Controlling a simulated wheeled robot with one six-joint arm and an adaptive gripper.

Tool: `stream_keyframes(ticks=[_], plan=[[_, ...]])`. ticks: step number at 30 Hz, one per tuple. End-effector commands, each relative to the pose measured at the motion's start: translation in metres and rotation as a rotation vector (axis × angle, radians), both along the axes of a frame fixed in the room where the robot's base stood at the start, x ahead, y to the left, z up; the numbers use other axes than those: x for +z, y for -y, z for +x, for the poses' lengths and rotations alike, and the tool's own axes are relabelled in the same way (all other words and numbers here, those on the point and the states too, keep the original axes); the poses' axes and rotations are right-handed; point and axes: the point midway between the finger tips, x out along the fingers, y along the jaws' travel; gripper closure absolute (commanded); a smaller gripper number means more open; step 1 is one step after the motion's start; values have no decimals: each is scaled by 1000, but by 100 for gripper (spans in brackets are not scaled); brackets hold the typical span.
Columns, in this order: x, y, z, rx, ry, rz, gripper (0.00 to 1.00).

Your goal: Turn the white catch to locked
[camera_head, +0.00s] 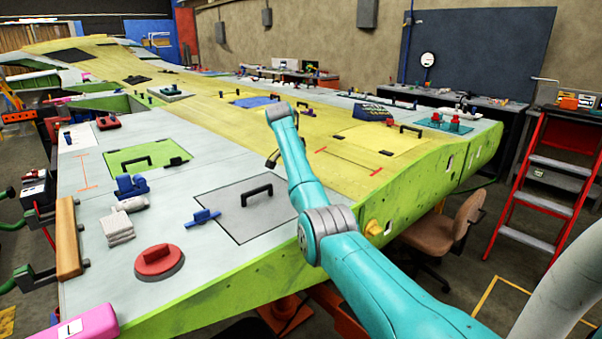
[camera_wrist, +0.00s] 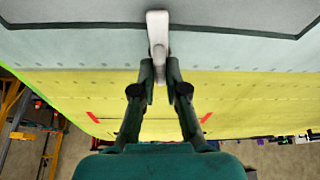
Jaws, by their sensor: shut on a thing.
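The white catch (camera_wrist: 158,32) shows at the top middle of the wrist view. It lies lengthwise across the dark outline of a grey panel (camera_wrist: 235,12), with one end over the panel and the other toward my gripper. My gripper (camera_wrist: 160,78) has its two dark fingers closed on the near end of the catch.
The grey panel with a black handle (camera_head: 257,193) and a blue catch (camera_head: 203,216) lies left of my arm. A red round knob (camera_head: 158,260), a blue clamp (camera_head: 130,185) and a green panel (camera_head: 148,157) are on the wing. A chair (camera_head: 445,225) and red ladder (camera_head: 550,170) stand right.

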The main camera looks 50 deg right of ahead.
Motion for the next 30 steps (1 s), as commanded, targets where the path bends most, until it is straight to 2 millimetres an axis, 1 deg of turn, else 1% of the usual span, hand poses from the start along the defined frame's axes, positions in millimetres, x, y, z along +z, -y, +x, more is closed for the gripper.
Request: stream_keyframes(ticks=[9,24,25,26,27,30], plan=[[1,0,1,-101,2,0,100],[0,0,1,-116,2,0,100],[0,0,1,-116,2,0,80],[0,0,1,-116,2,0,73],[0,0,1,-115,1,0,63],[0,0,1,-115,1,0,62]])
